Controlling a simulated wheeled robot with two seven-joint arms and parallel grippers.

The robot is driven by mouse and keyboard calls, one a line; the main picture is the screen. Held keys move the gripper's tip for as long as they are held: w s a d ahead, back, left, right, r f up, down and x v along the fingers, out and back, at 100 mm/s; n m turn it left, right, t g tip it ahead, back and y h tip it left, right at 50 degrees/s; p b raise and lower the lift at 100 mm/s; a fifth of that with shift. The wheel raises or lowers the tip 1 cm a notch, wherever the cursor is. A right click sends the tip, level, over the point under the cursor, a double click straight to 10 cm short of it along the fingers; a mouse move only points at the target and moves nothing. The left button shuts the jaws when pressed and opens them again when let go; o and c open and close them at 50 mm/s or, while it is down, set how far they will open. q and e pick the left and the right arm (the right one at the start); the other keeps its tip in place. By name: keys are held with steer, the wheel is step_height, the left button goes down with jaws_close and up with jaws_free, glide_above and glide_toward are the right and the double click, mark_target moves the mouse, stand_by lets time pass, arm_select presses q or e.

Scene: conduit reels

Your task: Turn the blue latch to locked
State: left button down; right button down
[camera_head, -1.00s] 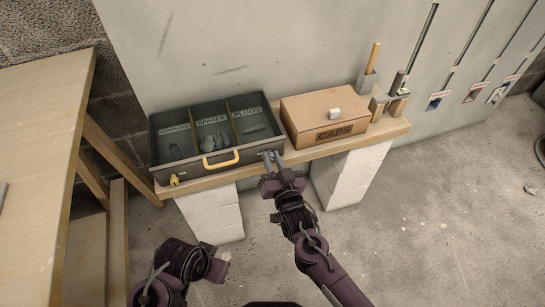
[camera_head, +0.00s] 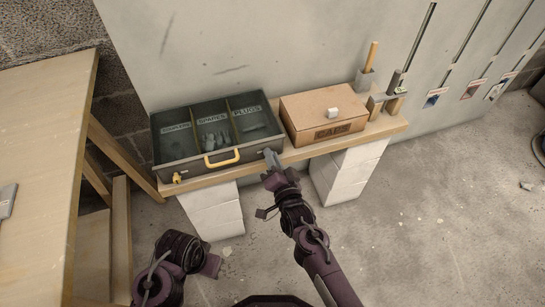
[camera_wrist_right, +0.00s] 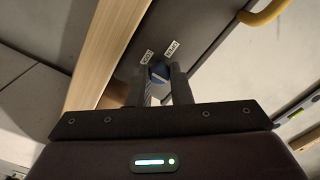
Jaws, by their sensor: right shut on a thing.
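The blue latch (camera_wrist_right: 158,71) is a small round knob with a pale mark, on the dark front wall of the toolbox (camera_wrist_right: 215,22). My right gripper (camera_wrist_right: 160,82) is shut on it, one finger on either side. In the head view my right gripper (camera_head: 270,155) is at the right end of the front of the toolbox (camera_head: 190,168) and hides the latch. Two small white labels, left (camera_wrist_right: 147,56) and right (camera_wrist_right: 172,48), sit above the latch in the wrist view. My left arm is folded low at left; its fingers cannot be made out.
A wooden bench (camera_head: 40,150) stands at left.

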arm_select(q)
steer(key=shift+w, duration=0.15)
arm_select(e)
steer(key=c, duration=1.3)
jaws_free()
steer(key=shift+s, duration=0.1)
arm_select(q)
steer(key=f, duration=0.2)
steer(key=f+p, duration=0.1)
steer(key=f, duration=0.1)
steer(key=shift+w+a+f, duration=0.1)
steer(key=shift+w, duration=0.2)
arm_select(e)
steer(key=v, duration=0.7)
steer(key=shift+s+d, duration=0.1)
steer(key=shift+s, duration=0.15)
